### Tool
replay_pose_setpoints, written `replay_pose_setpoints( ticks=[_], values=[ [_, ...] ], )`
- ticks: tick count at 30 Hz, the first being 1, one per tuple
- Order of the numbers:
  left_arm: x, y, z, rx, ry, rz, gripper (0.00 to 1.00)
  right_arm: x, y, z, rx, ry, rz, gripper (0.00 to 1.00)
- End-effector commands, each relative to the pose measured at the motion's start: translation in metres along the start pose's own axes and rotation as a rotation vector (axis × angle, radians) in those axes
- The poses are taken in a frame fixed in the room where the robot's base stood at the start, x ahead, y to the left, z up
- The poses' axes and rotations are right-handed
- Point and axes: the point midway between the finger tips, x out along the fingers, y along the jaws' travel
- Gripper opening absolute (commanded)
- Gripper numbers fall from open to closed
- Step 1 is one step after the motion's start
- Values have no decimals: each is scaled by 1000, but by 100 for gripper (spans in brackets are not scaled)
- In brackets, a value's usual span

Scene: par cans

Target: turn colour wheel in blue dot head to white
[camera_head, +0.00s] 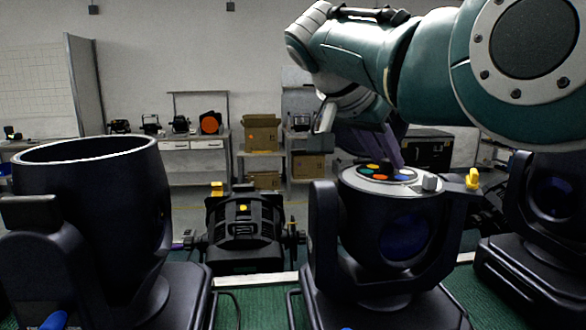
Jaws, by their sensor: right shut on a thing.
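A small blue mark (346,328) shows at the bottom edge of the picture, on this head's base. My right arm comes in from the upper right, and its gripper (392,160) points down at the far side of the wheel. It is shut on the wheel, though the fingertips are partly hidden and dark. I cannot tell which colour is at the working position. My left gripper is not in view.
A grey block (430,183) and a yellow knob (472,180) stand right of the wheel. A large open-topped head (90,215) stands at left, another dark head (545,220) at right. A black lamp (243,230) sits behind, between the heads. Green matting (260,305) covers the table.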

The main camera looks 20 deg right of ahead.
Motion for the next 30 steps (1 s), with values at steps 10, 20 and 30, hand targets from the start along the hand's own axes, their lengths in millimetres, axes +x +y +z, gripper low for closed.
replay_pose_setpoints(
  ticks=[10,20,30],
  values=[
    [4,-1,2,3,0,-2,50,2,0,2,7,-5,9,0],
    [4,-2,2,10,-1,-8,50,2,0,1,7,-4,9,48],
    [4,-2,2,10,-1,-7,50,0,0,0,8,-2,8,59]
  ],
)
